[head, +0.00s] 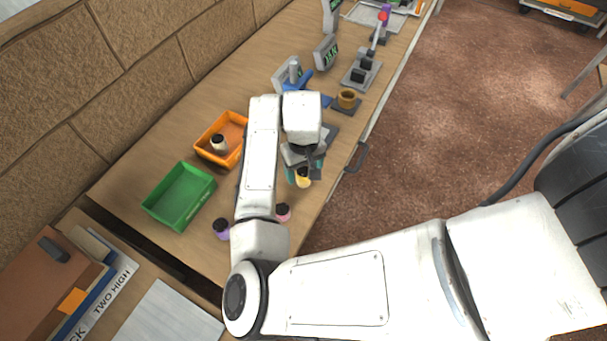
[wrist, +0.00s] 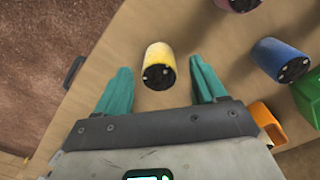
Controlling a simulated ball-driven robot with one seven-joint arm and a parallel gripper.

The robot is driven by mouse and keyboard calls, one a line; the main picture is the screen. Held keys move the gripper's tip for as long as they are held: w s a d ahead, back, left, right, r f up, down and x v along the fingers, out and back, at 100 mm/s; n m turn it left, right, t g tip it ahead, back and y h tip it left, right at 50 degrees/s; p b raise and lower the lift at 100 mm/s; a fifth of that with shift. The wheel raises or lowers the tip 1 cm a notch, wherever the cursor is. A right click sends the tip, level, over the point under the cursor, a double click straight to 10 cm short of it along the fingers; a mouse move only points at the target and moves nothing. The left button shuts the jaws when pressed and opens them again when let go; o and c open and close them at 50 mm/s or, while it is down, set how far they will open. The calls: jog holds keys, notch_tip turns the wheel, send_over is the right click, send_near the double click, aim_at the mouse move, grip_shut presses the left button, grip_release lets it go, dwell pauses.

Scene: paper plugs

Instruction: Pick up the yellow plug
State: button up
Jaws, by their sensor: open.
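The yellow plug (wrist: 158,58) is a short cylinder with a black end. In the wrist view it lies between and just beyond the two teal fingers of my open gripper (wrist: 160,92). No finger visibly touches it. In the head view the yellow plug (head: 303,178) shows just below my gripper (head: 306,172), partly hidden by it, near the table's right edge.
A pink plug (head: 283,212) and a purple plug (head: 222,229) stand nearby, partly beside my arm. A green bin (head: 209,189) and an orange bin (head: 199,146) holding a pale plug (head: 218,143) are to the left. In the wrist view, a blue plug (wrist: 277,58) is at right.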

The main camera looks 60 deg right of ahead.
aim_at(304, 172)
jog(key=shift+s+f, duration=0.1)
jog(key=shift+f, duration=1.55)
jog(key=c, duration=1.1)
